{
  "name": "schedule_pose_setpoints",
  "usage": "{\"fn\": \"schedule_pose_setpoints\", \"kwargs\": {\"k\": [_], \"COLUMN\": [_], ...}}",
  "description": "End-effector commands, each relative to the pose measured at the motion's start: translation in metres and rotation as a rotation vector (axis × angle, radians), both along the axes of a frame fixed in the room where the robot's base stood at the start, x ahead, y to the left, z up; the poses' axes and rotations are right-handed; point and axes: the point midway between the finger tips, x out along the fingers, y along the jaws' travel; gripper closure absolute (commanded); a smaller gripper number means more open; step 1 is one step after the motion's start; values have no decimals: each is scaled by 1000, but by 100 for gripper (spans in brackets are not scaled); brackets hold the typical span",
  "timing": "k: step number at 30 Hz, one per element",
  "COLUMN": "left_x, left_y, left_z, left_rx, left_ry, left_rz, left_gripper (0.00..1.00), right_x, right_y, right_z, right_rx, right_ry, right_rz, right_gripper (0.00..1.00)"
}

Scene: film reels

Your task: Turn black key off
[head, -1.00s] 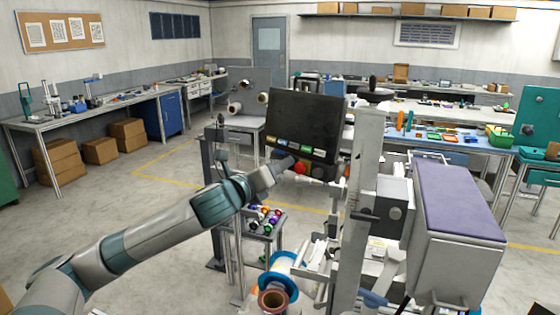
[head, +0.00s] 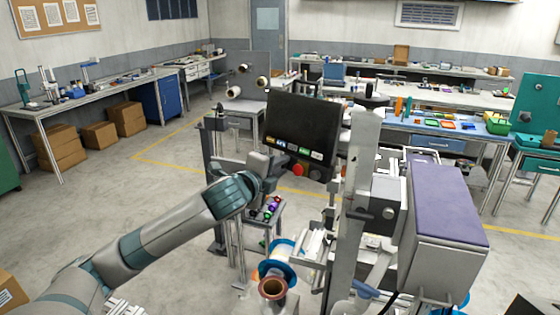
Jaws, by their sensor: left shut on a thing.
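A black monitor (head: 302,125) has a row of small coloured labels and a control strip along its lower edge. A red button (head: 298,170) and a dark round knob (head: 315,173) show on that strip. My left gripper (head: 278,165) is at the strip's left end, just left of the red button. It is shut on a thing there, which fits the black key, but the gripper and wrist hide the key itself. Whether the key is turned cannot be seen. My right gripper is not in view.
A grey upright column (head: 354,205) and a purple-topped box (head: 450,207) stand right of the monitor. A small table (head: 266,212) with coloured items is below my left wrist. Reels (head: 272,288) are at the bottom centre. Open floor lies to the left.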

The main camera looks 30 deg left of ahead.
Motion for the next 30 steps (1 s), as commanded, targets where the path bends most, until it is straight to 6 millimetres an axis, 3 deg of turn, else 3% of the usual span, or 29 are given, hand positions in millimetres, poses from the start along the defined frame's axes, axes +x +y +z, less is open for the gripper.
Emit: {"fn": "schedule_pose_setpoints", "kwargs": {"k": [21, 22, 30], "left_x": [0, 0, 0], "left_y": [1, 1, 0], "left_z": [0, 0, 0], "left_rx": [-96, -96, -95], "left_ry": [11, 11, 11], "left_rz": [23, 23, 21], "left_gripper": [100, 74, 73], "right_x": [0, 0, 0], "right_y": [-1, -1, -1], "right_z": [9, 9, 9], "right_rx": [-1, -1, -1], "right_ry": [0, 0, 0], "right_rz": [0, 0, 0], "right_gripper": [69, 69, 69]}}
